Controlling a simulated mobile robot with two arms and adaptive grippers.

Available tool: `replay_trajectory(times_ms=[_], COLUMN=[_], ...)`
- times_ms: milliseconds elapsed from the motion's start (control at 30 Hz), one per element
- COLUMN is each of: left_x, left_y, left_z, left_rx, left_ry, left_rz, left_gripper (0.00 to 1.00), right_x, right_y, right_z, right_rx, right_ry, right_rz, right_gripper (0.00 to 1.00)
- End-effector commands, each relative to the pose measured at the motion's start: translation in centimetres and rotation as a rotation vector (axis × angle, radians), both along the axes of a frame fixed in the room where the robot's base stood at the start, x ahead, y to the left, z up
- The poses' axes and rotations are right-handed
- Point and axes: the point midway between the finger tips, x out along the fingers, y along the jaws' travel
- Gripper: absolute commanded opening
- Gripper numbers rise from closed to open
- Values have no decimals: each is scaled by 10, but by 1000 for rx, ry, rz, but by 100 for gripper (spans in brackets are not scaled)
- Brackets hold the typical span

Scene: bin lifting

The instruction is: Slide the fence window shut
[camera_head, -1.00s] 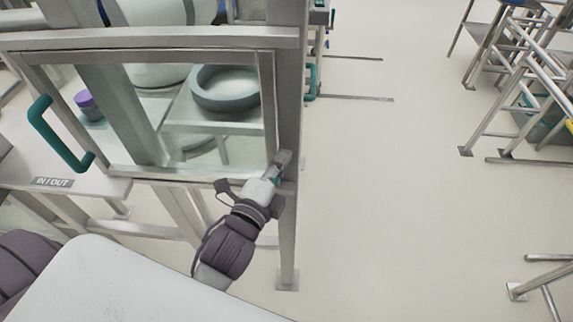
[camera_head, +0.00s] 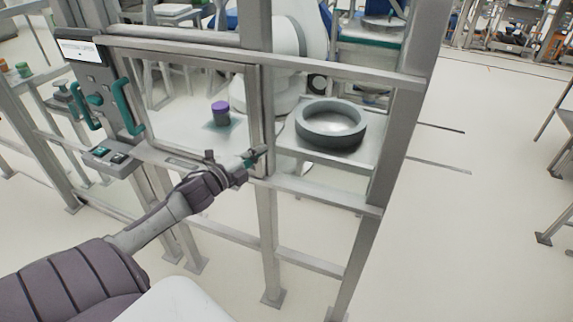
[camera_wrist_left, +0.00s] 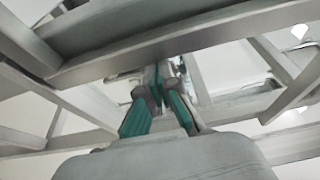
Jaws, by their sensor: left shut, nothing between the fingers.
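The fence window (camera_head: 255,110) is a clear pane in a grey metal frame, with a green handle (camera_head: 128,107) on its left side. Its left edge is close beside the grey control unit (camera_head: 100,85); I cannot tell if any gap is left. My left gripper (camera_head: 258,157) is shut and empty at the lower right corner of the window frame, apparently against its right edge. In the left wrist view its green fingers (camera_wrist_left: 163,85) point up among grey rails, and the contact is not clear. My right gripper is not in view.
The grey fence post (camera_head: 395,130) stands right of an opening where a round grey ring (camera_head: 330,122) sits on a table inside. A purple-capped jar (camera_head: 221,112) shows through the pane. A button box (camera_head: 112,157) sits below the control unit.

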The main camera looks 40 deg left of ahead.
Motion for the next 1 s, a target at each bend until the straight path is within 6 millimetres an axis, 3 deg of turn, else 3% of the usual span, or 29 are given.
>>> replay_trajectory(times_ms=[100, 333, 1000], left_x=[-7, -15, -15], left_y=[26, 52, 59], left_z=[-1, -1, 0], left_rx=[4, 0, 0], left_ry=[4, 2, 1], left_rz=[4, 3, 8], left_gripper=[0, 0, 0], right_x=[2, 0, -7], right_y=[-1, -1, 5], right_z=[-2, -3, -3], right_rx=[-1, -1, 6], right_ry=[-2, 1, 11], right_rz=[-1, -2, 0], right_gripper=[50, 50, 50])
